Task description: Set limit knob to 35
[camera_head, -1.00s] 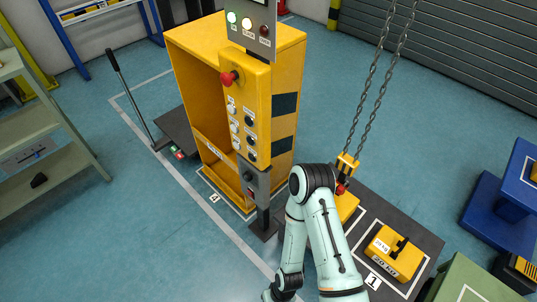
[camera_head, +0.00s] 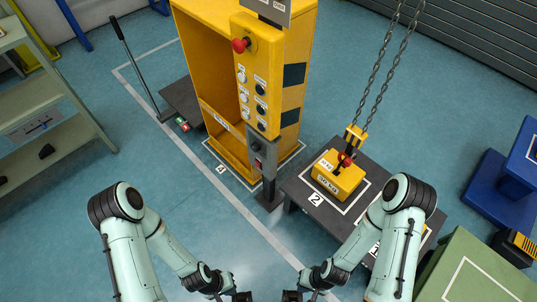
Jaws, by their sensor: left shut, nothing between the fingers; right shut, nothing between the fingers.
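A yellow control panel (camera_head: 259,75) stands at top centre, with a red mushroom button (camera_head: 240,44) and rows of small white and black controls. Below it a grey box (camera_head: 263,152) on a post carries a small dark knob and a red part. I cannot tell which control is the limit knob, and no scale reading is legible. My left gripper (camera_head: 242,297) is shut and empty at the bottom edge, partly cut off. My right gripper (camera_head: 291,296) is shut and empty just right of it. Both are well below the panel and apart from it.
A yellow weight (camera_head: 339,178) stands on a dark platform (camera_head: 300,187) under a chain hook (camera_head: 354,138). A lever (camera_head: 136,68) stands at left near a green shelf (camera_head: 60,142). A green block (camera_head: 478,268) is at lower right. The floor before the panel is clear.

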